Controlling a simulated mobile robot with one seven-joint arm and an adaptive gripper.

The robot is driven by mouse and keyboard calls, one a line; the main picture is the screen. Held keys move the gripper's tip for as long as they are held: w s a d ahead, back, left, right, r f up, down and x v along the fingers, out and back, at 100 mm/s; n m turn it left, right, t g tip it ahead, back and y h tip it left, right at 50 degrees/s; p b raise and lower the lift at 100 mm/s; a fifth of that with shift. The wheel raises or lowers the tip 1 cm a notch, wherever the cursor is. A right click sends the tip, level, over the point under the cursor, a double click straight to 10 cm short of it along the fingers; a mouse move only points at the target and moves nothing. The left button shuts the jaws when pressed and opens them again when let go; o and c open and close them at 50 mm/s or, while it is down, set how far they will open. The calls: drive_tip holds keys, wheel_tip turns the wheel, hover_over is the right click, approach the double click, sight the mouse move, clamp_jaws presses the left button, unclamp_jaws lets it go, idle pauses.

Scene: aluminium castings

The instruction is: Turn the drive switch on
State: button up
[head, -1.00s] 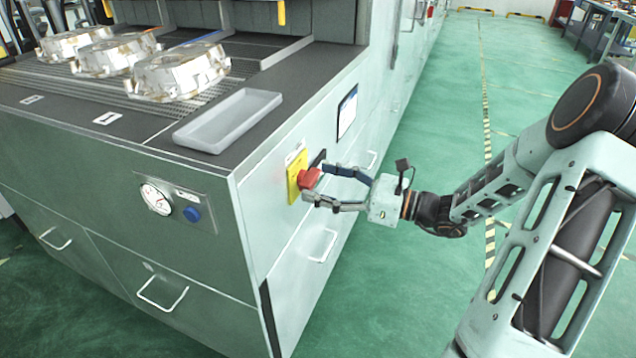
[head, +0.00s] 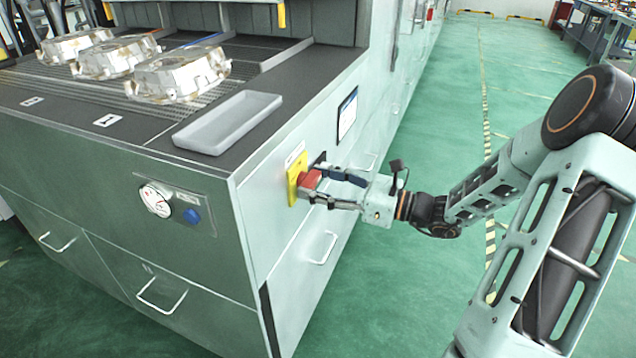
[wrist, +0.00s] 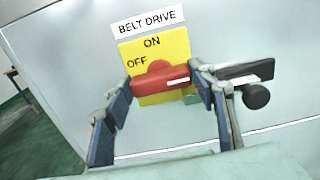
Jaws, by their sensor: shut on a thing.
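The drive switch is a red handle (head: 309,180) on a yellow plate (head: 293,186), on the right side of the grey-green cabinet. In the wrist view the red handle (wrist: 160,79) lies roughly level across the yellow plate (wrist: 165,47), under a "BELT DRIVE" label. "ON" is printed above it and "OFF" at its upper left. A white mark shows on the handle's right part. My gripper (head: 322,186) is shut on the red handle; in the wrist view its fingers (wrist: 158,84) are at the handle's two ends.
A black knob on a dark bar (wrist: 256,96) sits close right of the switch. A screen (head: 347,114) and drawer handles are on the same cabinet side. A grey tray (head: 228,122) and metal castings (head: 178,74) stand on top.

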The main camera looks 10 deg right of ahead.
drive_tip(key=n+b, duration=0.1)
drive_tip(key=n, duration=0.4)
drive_tip(key=shift+f+b, duration=0.15)
drive_tip(key=shift+b, duration=0.15)
drive_tip(key=n+b, duration=0.2)
drive_tip(key=n, duration=0.2)
drive_tip(key=shift+s+f+n+b, duration=0.1)
drive_tip(key=shift+n+b, duration=0.2)
drive_tip(key=shift+b, duration=0.05)
drive_tip(key=n+b, duration=0.5)
drive_tip(key=shift+f, duration=0.1)
drive_tip(key=shift+n+b, duration=1.35)
drive_tip(key=shift+n, duration=0.25)
drive_tip(key=shift+r, duration=0.2)
drive_tip(key=o, duration=1.2)
drive_tip(key=shift+c, duration=0.2)
